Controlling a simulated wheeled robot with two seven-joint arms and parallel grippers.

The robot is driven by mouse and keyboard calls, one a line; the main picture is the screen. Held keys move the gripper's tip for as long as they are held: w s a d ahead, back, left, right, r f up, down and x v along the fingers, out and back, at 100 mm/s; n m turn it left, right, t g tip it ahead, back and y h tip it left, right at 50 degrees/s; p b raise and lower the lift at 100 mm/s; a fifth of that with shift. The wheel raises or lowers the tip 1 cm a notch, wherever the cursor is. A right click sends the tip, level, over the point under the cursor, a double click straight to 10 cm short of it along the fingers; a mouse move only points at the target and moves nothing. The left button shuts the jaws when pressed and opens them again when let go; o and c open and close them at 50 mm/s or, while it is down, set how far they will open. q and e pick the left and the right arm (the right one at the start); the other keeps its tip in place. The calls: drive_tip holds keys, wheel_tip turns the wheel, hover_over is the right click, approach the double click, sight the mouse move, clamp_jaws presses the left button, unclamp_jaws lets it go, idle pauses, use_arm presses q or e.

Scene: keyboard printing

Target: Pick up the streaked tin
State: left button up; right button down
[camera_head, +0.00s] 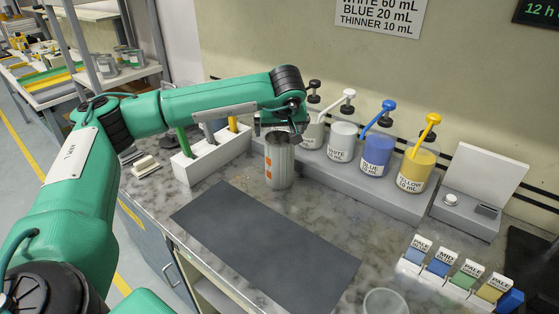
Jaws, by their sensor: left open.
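The streaked tin (279,165) is a grey metal can with orange marks on its side. It stands upright on the marbled counter, behind the far edge of the dark mat. My left gripper (280,131) is open and points down over the tin's top. Its fingers appear to be at the rim, partly hiding the tin's mouth. I cannot tell whether they touch it. My right gripper is not in view.
Several pump bottles (342,141) stand on a grey ledge right of the tin. A white holder (211,158) with coloured handles stands left. The dark mat (265,242) is bare. Colour sample cards (440,264) and a clear cup (385,302) are at front right.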

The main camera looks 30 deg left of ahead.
sight(280, 139)
use_arm(q)
drive_tip(key=shift+p+x, duration=0.95)
drive_tip(key=shift+x, duration=2.65)
drive_tip(key=shift+d, duration=0.2)
drive_tip(key=c, duration=1.6)
drive_tip(key=shift+c, duration=0.7)
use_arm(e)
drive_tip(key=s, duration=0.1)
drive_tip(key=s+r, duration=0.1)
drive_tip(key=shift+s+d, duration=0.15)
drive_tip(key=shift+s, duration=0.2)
use_arm(q)
drive_tip(key=shift+r, duration=0.1)
